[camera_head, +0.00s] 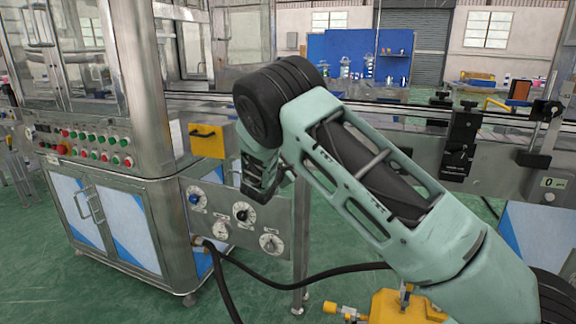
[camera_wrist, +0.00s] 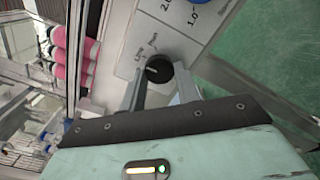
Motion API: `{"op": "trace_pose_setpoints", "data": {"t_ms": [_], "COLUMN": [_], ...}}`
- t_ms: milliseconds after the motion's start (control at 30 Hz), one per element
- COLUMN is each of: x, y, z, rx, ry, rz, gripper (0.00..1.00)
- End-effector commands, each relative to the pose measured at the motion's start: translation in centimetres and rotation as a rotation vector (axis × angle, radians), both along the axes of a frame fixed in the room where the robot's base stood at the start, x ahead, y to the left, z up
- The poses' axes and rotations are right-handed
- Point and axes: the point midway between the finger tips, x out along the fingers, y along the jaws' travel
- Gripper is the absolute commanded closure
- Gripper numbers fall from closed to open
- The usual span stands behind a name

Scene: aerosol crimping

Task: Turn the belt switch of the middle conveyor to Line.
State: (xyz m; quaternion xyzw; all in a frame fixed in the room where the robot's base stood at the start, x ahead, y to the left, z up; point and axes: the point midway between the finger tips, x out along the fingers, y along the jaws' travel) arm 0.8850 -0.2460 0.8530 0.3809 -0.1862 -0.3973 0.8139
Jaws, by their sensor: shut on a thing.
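The belt switch, a round black knob (camera_wrist: 160,72) with a pale pointer mark, sits on a light grey plate (camera_wrist: 148,38) in the wrist view. The word "Line" and a second small label, too small to read surely, are printed above it. My gripper (camera_wrist: 158,82) is shut on the knob, with one finger on each side. The pointer's exact setting is hard to tell.
A panel (camera_head: 238,226) with several dials, one a blue knob (camera_head: 194,199), is left of my gripper in the head view. A yellow box (camera_head: 207,140) hangs above it. Pink and red rounded things (camera_wrist: 58,52) stand at the left in the wrist view. A black cable (camera_head: 300,279) runs below.

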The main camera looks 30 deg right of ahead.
Motion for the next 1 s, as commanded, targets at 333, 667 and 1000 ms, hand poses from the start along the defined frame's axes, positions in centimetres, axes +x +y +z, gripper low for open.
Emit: {"op": "trace_pose_setpoints", "data": {"t_ms": [333,667,1000], "x": [-0.04,-0.03,-0.39], "y": [0.04,0.04,0.66], "z": [-0.07,-0.07,-0.01], "rx": [0.015,0.014,0.014], "ry": [-0.016,-0.016,-0.015], "rz": [0.0,0.0,0.002], "gripper": [0.91,0.46,0.46]}}
